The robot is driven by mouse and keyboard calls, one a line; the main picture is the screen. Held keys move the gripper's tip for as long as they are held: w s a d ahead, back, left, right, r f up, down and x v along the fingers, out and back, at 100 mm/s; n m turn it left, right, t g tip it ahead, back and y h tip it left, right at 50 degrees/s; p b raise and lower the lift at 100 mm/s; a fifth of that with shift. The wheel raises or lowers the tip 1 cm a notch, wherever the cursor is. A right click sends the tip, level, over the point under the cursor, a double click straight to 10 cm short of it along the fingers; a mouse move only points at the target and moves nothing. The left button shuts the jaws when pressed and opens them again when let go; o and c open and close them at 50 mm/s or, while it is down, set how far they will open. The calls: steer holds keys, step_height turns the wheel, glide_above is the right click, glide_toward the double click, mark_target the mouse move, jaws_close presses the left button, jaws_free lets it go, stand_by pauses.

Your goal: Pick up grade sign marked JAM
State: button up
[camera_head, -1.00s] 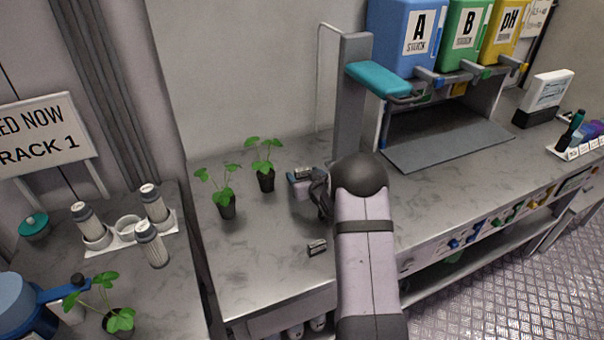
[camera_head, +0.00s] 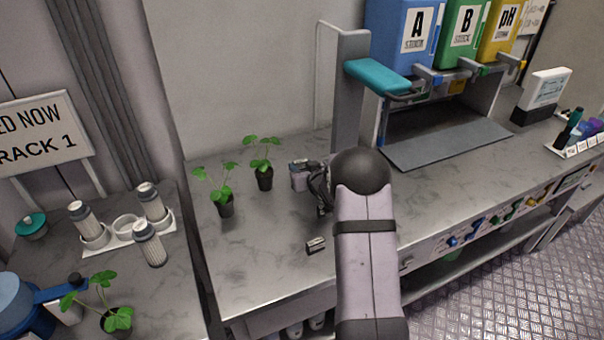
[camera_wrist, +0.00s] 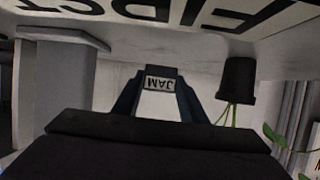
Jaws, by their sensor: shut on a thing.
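The JAM sign (camera_wrist: 161,84) is a small grey block with a pale label, seen upside down in the wrist view. It sits between the two fingertips of my gripper (camera_wrist: 158,92), which is shut on it. In the head view my gripper (camera_head: 312,180) is over the back of the grey bench, right of the two potted seedlings. The sign's lettering cannot be read there, and my wrist hides part of the gripper.
Two potted seedlings (camera_head: 223,204) (camera_head: 264,179) stand close left of my gripper. A small grey block (camera_head: 316,244) lies on the bench in front. A grey post (camera_head: 350,95) with a teal arm (camera_head: 378,76) rises behind right. Bare bench lies left of the block.

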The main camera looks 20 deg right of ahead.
step_height(320, 180, up, 7)
steer(key=shift+r, duration=0.2)
